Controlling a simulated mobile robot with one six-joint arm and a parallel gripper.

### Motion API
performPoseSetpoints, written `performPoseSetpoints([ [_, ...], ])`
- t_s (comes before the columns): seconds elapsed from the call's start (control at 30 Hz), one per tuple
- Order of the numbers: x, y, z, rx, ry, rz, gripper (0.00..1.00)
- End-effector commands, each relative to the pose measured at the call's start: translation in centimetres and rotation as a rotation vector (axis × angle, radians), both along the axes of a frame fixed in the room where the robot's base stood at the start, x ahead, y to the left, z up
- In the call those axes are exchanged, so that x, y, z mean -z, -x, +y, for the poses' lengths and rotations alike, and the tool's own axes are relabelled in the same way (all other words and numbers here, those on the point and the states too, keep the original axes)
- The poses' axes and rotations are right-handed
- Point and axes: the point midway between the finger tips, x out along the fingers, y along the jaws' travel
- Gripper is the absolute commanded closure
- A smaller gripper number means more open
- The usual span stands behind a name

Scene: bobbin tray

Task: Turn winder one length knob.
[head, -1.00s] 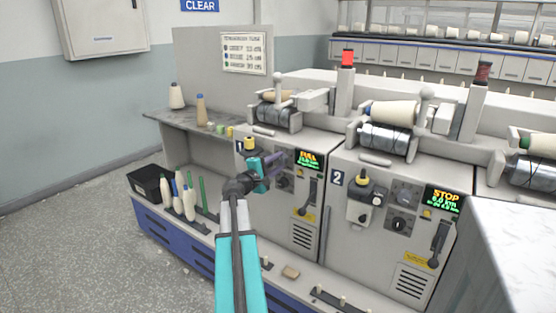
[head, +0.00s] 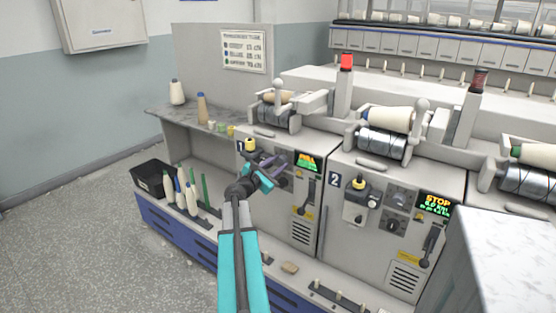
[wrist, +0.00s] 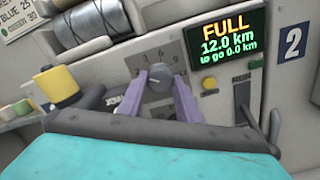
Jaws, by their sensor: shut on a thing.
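Winder one (head: 290,210) is the left machine. Its length knob (wrist: 159,78) is a dark round knob on a plate with a scale marked 3, 6, 9. My gripper (wrist: 159,90) is at the knob, with one purple finger on each side, shut on it. In the head view my gripper (head: 272,164) covers most of the knob. The display (wrist: 229,36) above right of the knob reads FULL, 12.0 km, to go 0.0 km. The exact pointer setting is hard to read.
A yellow-topped part (wrist: 60,86) sticks out left of the knob. A lever (head: 312,190) stands to the right. Winder two (head: 385,225) shows STOP. A black bin (head: 150,180) and several cones are at lower left.

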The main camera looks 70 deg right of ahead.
Motion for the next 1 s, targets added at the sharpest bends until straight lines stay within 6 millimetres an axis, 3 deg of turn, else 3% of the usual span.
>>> performPoseSetpoints([
  [0.3, 0.14, 0.2, 0.07, 0.004, -0.034, 0.116, 0.91],
  [0.77, 0.25, 0.21, 0.08, 0.004, -0.037, 0.13, 0.91],
  [0.8, 0.24, 0.2, 0.07, 0.004, -0.037, 0.13, 0.62],
  [0.87, 0.22, 0.18, 0.06, 0.004, -0.037, 0.13, 0.52],
  [1.0, 0.15, 0.12, 0.03, 0.002, -0.036, 0.13, 0.5],
])
